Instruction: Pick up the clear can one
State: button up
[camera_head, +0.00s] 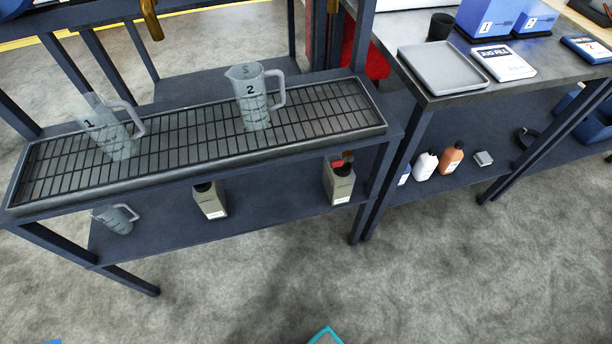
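A clear jug marked 1 (117,145) stands on the slatted drip grate (190,150) near its left end, with its handle to the right. A second clear jug marked 2 (256,112) stands upright on the same grate, right of the middle, its handle also to the right. Another clear jug (113,219) is on the lower shelf at the left, partly hidden under the grate's edge; its marking is too small to read. My gripper is not in view.
Two greyish canisters (210,200) (341,183) stand on the lower shelf (265,205). A brass-coloured spout (151,20) hangs above the grate. The right bench holds a grey tray (443,68), a black cup (440,26) and blue bins (488,17). Bottles (451,158) stand below. The front floor is mostly clear.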

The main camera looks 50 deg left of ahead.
aim_at(339, 182)
jog(key=z, duration=1.55)
jog(key=i, duration=0.2)
jog(key=u, duration=2.6)
